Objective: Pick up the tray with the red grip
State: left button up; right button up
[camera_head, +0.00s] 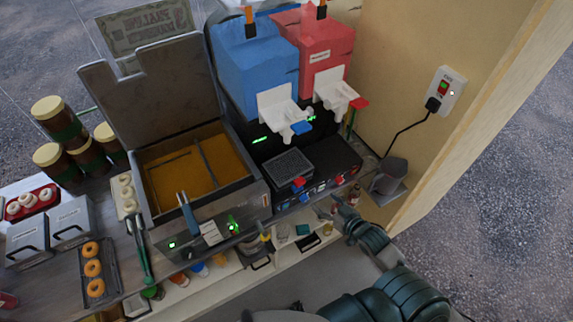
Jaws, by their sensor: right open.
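A dark gridded tray (288,164) sits at the front of the drink machine, below its white spouts. A small red piece (299,182) shows at its front edge and may be its grip; it is too small to be sure. My right arm comes in from the lower right. My right gripper (340,205) is open and empty, near the counter's front edge, to the right of and below the gridded tray and apart from it. My left gripper is not in view.
The machine has a blue tank (255,70) and a red tank (322,50). A fryer (195,165) with a raised lid stands left of it. A dark doughnut tray (110,272) and a red tray (50,192) lie farther left. A wooden wall (410,60) bounds the right.

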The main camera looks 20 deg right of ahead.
send_near(302, 184)
jog(key=x, duration=0.3)
jog(key=d+x, duration=0.1)
jog(key=x, duration=0.1)
jog(key=shift+f+p, duration=0.1)
jog(key=shift+p, duration=0.3)
jog(key=shift+w+a, duration=0.2)
jog(key=shift+w, duration=0.05)
jog(key=x, duration=0.1)
jog(key=a+p+x, duration=0.1)
jog(key=x, duration=0.1)
jog(key=shift+w+f, duration=0.1)
jog(key=shift+w, duration=0.1)
jog(key=shift+w+a+f, duration=0.1)
jog(key=shift+w+f, duration=0.15)
jog(key=shift+w, duration=0.2)
jog(key=shift+s, duration=0.1)
jog(key=c, duration=0.5)
grip_shut()
